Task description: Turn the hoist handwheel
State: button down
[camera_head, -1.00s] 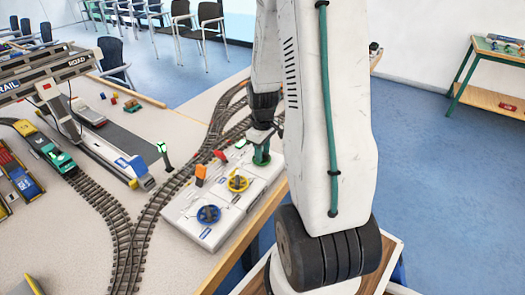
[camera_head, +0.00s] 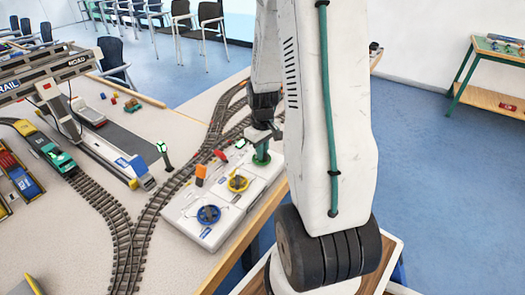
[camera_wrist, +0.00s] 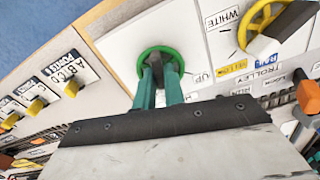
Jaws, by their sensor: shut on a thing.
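The green handwheel (camera_wrist: 158,48) sits on the white control box, with an "UP" label printed beside it. It also shows in the head view (camera_head: 261,163) at the box's far end. My gripper (camera_wrist: 160,68) points down at this wheel. Its green fingers are shut on the wheel's middle, inside the rim. The fingers hide part of the hub and the near rim. The yellow handwheel (camera_head: 238,183) and the blue handwheel (camera_head: 208,214) stand on the same box, nearer the camera, untouched. The yellow wheel is beside a "TROLLEY" label in the wrist view.
The white control box (camera_head: 226,222) lies along the table edge. An orange block-like lever (camera_head: 200,174) stands on it near the yellow wheel. Model rail tracks (camera_head: 150,214) curve past its left side. A toy gantry crane (camera_head: 60,68) stands farther left.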

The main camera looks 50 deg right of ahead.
jog(key=m, duration=0.7)
jog(key=shift+w, duration=0.1)
dwell(0.5)
jog(key=c, duration=1.5)
grip_release()
jog(key=shift+r, duration=0.1)
notch_tip(320, 180, up, 8)
jog(key=shift+f, duration=0.15)
